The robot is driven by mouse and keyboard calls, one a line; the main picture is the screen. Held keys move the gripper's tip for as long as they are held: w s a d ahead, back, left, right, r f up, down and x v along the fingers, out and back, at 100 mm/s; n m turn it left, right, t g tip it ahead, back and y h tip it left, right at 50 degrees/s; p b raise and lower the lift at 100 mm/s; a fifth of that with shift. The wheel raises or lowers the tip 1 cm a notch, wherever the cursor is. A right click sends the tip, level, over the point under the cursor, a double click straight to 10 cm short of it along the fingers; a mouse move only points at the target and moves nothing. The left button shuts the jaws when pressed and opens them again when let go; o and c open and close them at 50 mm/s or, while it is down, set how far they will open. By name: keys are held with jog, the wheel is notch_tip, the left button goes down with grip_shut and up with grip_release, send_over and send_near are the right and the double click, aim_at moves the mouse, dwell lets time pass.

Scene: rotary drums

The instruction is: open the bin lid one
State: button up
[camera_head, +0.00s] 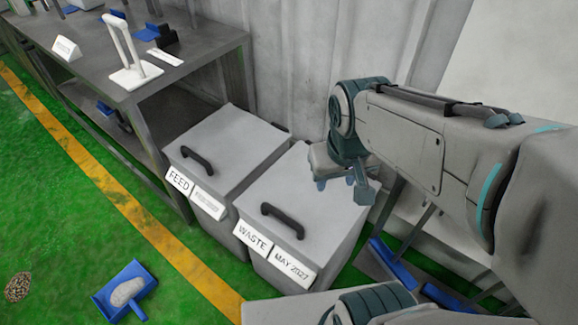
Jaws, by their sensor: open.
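Two grey bins stand side by side with shut flat lids. The left bin's lid (228,142), above a FEED label (179,181), has a black handle (197,158). The right bin's lid (318,212), above labels reading WASTE (255,237) and MAY 2027, has a black handle (282,220). No visible mark tells which lid is number one. My gripper (343,184) is open and empty, over the right part of the WASTE lid. It appears above the lid and apart from both handles. My gripper hides part of that lid's back right area.
A grey table (200,50) with a white stand (133,60) is left of the bins. A pale wall (300,60) rises behind them. A blue dustpan (125,291) lies on the green floor. Blue-edged objects (390,265) are right of the bins.

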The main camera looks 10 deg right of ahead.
jog(key=w+a+f+n+b, duration=0.4)
jog(key=w+a+f+b, duration=0.25)
jog(key=f, duration=0.35)
jog(key=n+h+b, duration=0.1)
jog(key=n+b, duration=0.3)
jog(key=b, duration=0.1)
send_near(281, 215)
jog(key=shift+g, duration=0.4)
jog(key=f+b, duration=0.1)
jog(key=f, duration=0.2)
jog(key=w+f+b, duration=0.1)
jog(key=f, duration=0.2)
jog(key=d+f+b, duration=0.1)
jog(key=f, duration=0.1)
jog(key=shift+w+f, duration=0.4)
grip_shut()
jog(key=shift+r, duration=0.1)
